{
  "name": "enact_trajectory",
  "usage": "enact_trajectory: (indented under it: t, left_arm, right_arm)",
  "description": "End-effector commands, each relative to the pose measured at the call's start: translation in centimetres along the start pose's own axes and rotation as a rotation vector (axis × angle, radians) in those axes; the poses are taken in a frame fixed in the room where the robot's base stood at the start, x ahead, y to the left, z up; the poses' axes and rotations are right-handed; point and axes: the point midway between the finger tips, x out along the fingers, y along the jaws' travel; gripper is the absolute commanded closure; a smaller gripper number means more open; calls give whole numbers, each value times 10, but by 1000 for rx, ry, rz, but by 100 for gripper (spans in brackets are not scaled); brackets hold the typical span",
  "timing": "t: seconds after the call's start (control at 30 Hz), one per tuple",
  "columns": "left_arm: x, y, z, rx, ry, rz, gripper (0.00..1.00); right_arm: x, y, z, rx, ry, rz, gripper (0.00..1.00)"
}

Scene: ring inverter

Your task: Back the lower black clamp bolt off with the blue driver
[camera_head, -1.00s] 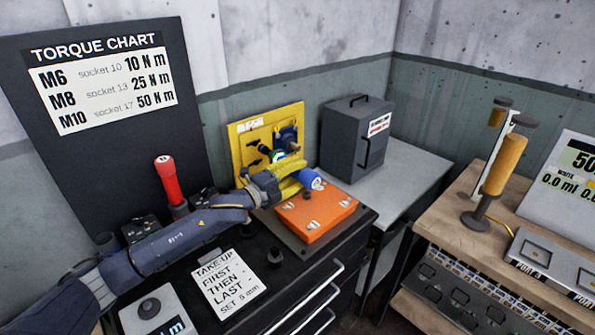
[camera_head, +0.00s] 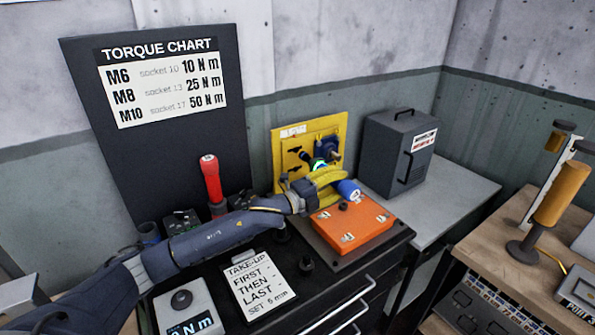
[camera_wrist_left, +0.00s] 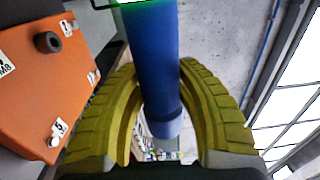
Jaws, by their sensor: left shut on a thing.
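The blue driver (camera_head: 348,189) is held between the yellow fingers of my left gripper (camera_head: 326,179), in front of the yellow panel (camera_head: 338,128). In the left wrist view the driver's blue shaft (camera_wrist_left: 150,55) runs between the two curved fingers (camera_wrist_left: 158,110). A green glow shows at the driver's far end, near the panel. Black fittings (camera_head: 296,151) show on the panel's left half and a dark blue part (camera_head: 327,146) on its right. The gripper and driver cover part of the panel's lower area, so I cannot make out the lower black clamp bolt or whether the driver touches it.
An orange case (camera_head: 352,222) lies just below the gripper on the black cabinet top. A grey box (camera_head: 390,150) stands to the right. A red-handled tool (camera_head: 211,180) stands upright at left, and a take-up card (camera_head: 258,284) lies in front.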

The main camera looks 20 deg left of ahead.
Motion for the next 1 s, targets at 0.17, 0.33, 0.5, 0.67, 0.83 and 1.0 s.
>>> enact_trajectory:
  t: [0.17,0.33,0.5,0.67,0.83,1.0]
  left_arm:
    - [0,-3,0,2,1,-5,100]
    - [0,-3,0,2,1,-5,100]
    - [0,-4,1,3,1,3,100]
    - [1,-7,1,6,2,44,100]
    - [4,-13,-1,7,7,101,100]
    - [7,-14,-6,4,7,165,100]
  right_arm:
    - [0,0,0,0,0,0,56]
    - [0,0,0,0,0,0,56]
    - [0,0,0,0,0,0,56]
    - [0,0,0,0,0,0,56]
    - [0,0,0,0,0,0,56]
    - [0,0,0,0,0,0,56]
